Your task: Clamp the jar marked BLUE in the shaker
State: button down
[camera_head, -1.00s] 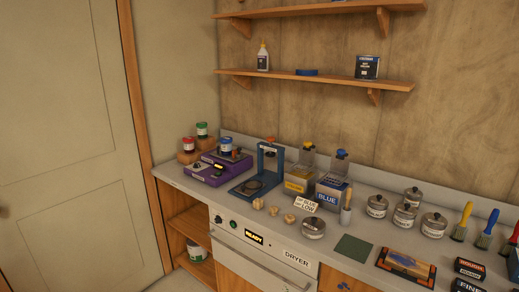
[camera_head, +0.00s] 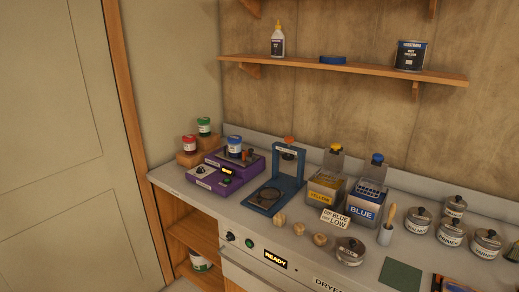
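A small white jar with a blue lid (camera_head: 235,146) stands upright on top of a purple machine (camera_head: 242,169) with dials. Its label is too small to read. I cannot tell for certain which of these two is the shaker. A square container (camera_head: 363,208) further right also reads BLUE. My gripper is not in view.
Red-lidded (camera_head: 190,144) and green-lidded (camera_head: 204,126) jars stand on wooden blocks at left. A YELLOW container (camera_head: 324,192), a sign (camera_head: 335,217), wooden knobs (camera_head: 299,228) and lidded tins (camera_head: 350,250) crowd the counter. A dryer panel reads READY (camera_head: 275,259). A shelf (camera_head: 350,71) runs above.

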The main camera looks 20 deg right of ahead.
aim_at(248, 155)
jog(key=u, duration=0.45)
jog(key=i, duration=0.85)
jog(key=u, duration=0.6)
